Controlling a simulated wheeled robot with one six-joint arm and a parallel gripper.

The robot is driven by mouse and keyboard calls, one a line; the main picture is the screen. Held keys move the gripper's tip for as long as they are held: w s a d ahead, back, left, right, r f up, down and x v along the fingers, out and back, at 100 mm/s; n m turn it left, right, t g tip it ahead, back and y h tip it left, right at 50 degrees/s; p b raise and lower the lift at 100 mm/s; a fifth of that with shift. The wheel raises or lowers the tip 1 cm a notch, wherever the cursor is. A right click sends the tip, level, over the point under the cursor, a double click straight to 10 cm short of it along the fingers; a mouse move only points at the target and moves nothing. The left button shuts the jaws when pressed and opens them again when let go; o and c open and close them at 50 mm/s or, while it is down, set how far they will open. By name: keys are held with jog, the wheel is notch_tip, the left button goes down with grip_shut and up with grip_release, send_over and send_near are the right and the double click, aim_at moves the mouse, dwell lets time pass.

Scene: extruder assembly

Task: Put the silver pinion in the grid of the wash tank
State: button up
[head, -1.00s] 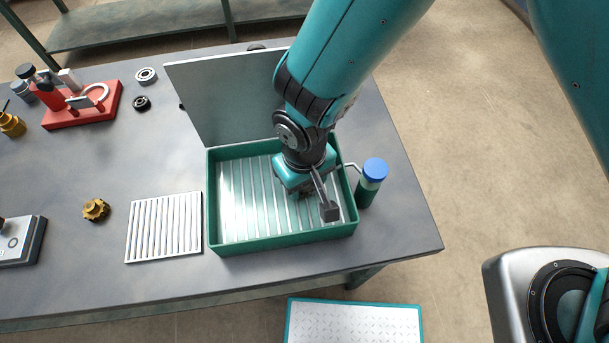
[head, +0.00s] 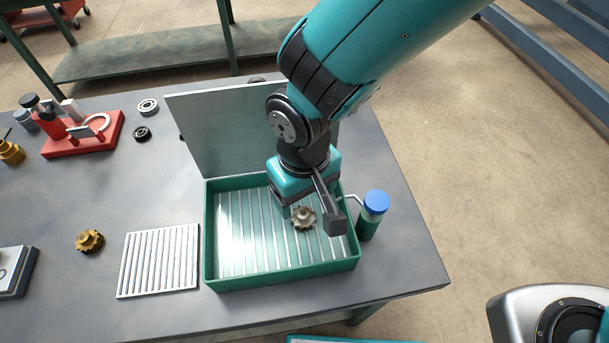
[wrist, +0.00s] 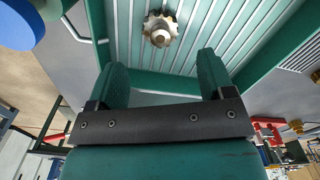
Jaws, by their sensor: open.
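The silver pinion (head: 303,217) lies on the ribbed grid floor inside the green wash tank (head: 283,280), towards its right side. It also shows in the wrist view (wrist: 160,29), beyond the fingertips and apart from them. My gripper (head: 290,208) is over the tank, just behind the pinion. In the wrist view its two green fingers (wrist: 163,75) are spread wide with nothing between them.
The tank's grey lid (head: 220,130) stands open at the back. A blue-capped bottle (head: 374,205) stands close to the tank's right wall. A loose slatted grid (head: 158,262) and a brass gear (head: 89,241) lie to the left. A red fixture (head: 85,137) stands farther back.

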aim_at(305, 214)
notch_tip(305, 214, up, 5)
jog(key=shift+f, duration=0.1)
jog(key=s+d+r+y, duration=0.2)
jog(key=s+d+r, duration=0.1)
jog(key=d+r, duration=0.3)
jog(key=s+d+r+y, duration=0.2)
jog(key=d+r, duration=0.5)
jog(key=d, duration=0.4)
jog(key=shift+s+d+r, duration=0.2)
jog(key=shift+s+r, duration=0.1)
jog(key=shift+s, duration=0.25)
